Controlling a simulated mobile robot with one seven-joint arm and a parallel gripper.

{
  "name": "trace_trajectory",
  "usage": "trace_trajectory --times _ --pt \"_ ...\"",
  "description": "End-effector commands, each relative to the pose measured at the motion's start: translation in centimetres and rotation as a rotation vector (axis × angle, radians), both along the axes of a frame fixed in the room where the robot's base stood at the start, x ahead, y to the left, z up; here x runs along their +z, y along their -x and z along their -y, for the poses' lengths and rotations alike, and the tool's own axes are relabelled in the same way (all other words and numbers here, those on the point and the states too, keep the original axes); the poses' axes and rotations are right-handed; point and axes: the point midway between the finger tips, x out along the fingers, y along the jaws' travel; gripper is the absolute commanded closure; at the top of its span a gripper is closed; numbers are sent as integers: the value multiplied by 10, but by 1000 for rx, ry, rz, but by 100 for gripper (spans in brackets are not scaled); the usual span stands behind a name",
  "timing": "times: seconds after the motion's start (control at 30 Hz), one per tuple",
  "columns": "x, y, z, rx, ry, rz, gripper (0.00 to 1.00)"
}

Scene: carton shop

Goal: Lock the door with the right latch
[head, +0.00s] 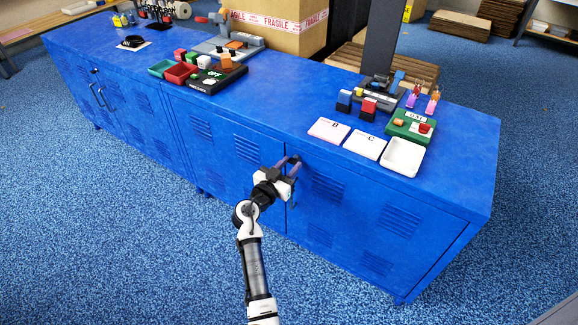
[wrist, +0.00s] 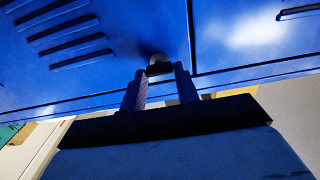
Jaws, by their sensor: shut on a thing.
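The right latch (head: 296,158) is a small dark knob at the top of the right blue cabinet's doors, beside the seam between them. In the wrist view the latch (wrist: 159,67) shows a grey round part and a dark part between the fingertips. My gripper (head: 289,163) is shut on it, with a purple finger on each side; the fingers also show in the wrist view (wrist: 160,82). The right cabinet's door (head: 355,215) looks flush with its neighbour. The fingers partly hide the latch, so I cannot tell which way it is turned.
The blue cabinet top (head: 285,97) overhangs just above my gripper. A white tray (head: 402,157) and cards B (head: 328,131) and C (head: 365,145) lie near its front edge. Another pair of doors with dark handles (head: 100,97) is at the left. The carpet in front is clear.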

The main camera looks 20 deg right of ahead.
Motion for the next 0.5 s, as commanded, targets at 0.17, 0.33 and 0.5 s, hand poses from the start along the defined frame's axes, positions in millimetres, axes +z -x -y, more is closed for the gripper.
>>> trace_trajectory --times 0.17,0.33,0.5 --pt "-1 0 0 0 15 -19 92" --pt "-1 0 0 0 61 -77 92" --pt "-2 -1 -1 1 137 -176 92"
